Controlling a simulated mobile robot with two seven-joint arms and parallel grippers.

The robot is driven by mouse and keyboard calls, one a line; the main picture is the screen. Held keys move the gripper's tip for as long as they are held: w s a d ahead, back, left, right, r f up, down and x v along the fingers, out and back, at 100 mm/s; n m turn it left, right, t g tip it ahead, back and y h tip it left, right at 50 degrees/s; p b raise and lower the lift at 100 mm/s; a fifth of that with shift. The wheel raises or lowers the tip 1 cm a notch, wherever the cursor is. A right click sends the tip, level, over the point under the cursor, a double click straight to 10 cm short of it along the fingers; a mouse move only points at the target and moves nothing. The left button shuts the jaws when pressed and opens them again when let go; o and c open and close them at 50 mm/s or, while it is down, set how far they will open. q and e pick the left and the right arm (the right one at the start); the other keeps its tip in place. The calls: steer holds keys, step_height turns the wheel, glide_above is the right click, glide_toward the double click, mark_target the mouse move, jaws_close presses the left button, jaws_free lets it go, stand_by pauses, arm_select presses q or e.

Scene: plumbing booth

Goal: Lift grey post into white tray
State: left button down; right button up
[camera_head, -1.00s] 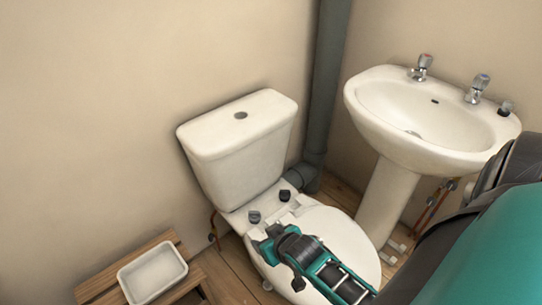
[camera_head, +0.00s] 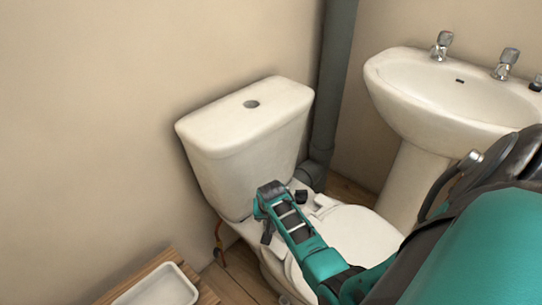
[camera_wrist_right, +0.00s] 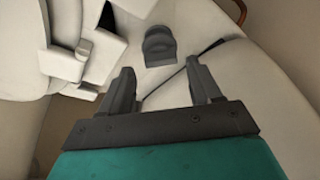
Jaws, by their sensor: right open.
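A short grey post (camera_wrist_right: 159,46) stands on the white toilet pan in the right wrist view, just ahead of the gap between my fingertips and apart from them. My right gripper (camera_wrist_right: 160,72) is open and empty. In the head view my right gripper (camera_head: 264,199) is over the back of the pan, in front of the cistern, and hides what is under it. A second dark post (camera_head: 301,196) shows just right of it. The white tray (camera_head: 166,287) lies at the bottom left, partly cut off, and looks empty. My left gripper is out of view.
The cistern (camera_head: 243,127) rises close behind my gripper. A wooden slatted stand (camera_head: 143,276) holds the tray. A grey waste pipe (camera_head: 327,90) runs up the corner. The basin (camera_head: 455,105) stands at the right. White seat-hinge parts (camera_wrist_right: 65,63) lie left of my fingers.

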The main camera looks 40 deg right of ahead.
steer(key=b+x, duration=0.2)
steer(key=x, duration=0.2)
steer(key=shift+f, duration=0.1)
steer(key=shift+w+d+f, duration=0.1)
steer(key=shift+w+f, duration=0.05)
steer(key=shift+f, duration=0.15)
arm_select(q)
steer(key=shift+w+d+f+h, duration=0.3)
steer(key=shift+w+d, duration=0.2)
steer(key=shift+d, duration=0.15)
arm_select(e)
steer(key=shift+c, duration=0.4)
steer(key=c, duration=0.7)
steer(key=o, duration=0.4)
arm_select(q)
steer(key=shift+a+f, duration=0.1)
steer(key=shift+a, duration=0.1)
arm_select(e)
steer(key=c, duration=0.4)
steer(key=shift+r, duration=0.1)
